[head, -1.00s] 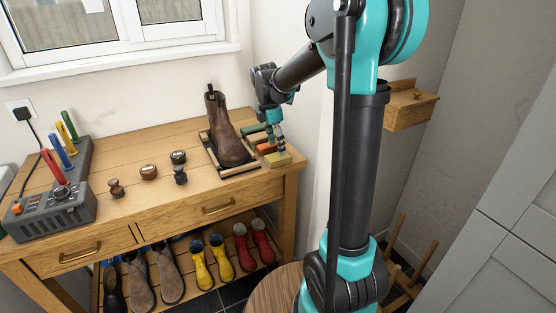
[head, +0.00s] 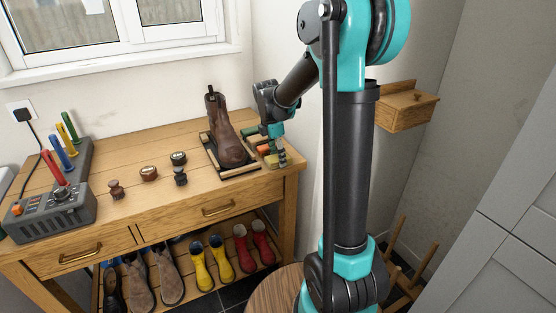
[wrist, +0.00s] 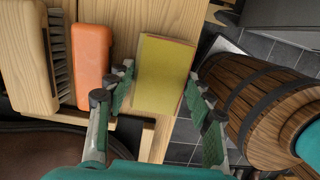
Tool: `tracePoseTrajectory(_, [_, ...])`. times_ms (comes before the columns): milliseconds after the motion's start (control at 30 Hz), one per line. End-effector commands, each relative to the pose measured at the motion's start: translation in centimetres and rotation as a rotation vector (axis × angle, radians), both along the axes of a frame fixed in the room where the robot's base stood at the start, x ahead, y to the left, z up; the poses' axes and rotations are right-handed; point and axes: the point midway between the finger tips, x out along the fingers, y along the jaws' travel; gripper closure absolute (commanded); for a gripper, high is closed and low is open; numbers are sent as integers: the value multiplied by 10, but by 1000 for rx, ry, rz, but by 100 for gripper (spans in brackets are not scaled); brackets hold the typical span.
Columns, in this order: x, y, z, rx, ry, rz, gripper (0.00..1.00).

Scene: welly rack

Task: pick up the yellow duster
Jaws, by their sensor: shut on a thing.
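The yellow duster (wrist: 165,75) is a flat rectangular block with an olive-yellow face and a pale edge, lying at the right end of the bench top. My gripper (wrist: 160,92) has one finger on each side of it in the wrist view and is shut on it. In the head view my gripper (head: 278,150) points down at the bench's right corner and hides much of the duster. I see no clear gap between the duster and the bench.
An orange block (wrist: 92,62) and a wooden brush (wrist: 35,60) lie just left of the duster. A brown boot (head: 228,135) stands on a tray beside them. The bench (head: 130,205) ends close to the right. A wooden barrel-like stool (wrist: 262,100) stands below the edge.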

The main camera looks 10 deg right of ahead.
Motion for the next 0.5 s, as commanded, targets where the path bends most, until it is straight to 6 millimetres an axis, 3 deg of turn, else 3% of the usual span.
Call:
tracePoseTrajectory(267, [0, 0, 10, 0, 0, 0, 67])
tracePoseTrajectory(500, [0, 0, 47, 0, 0, 0, 67])
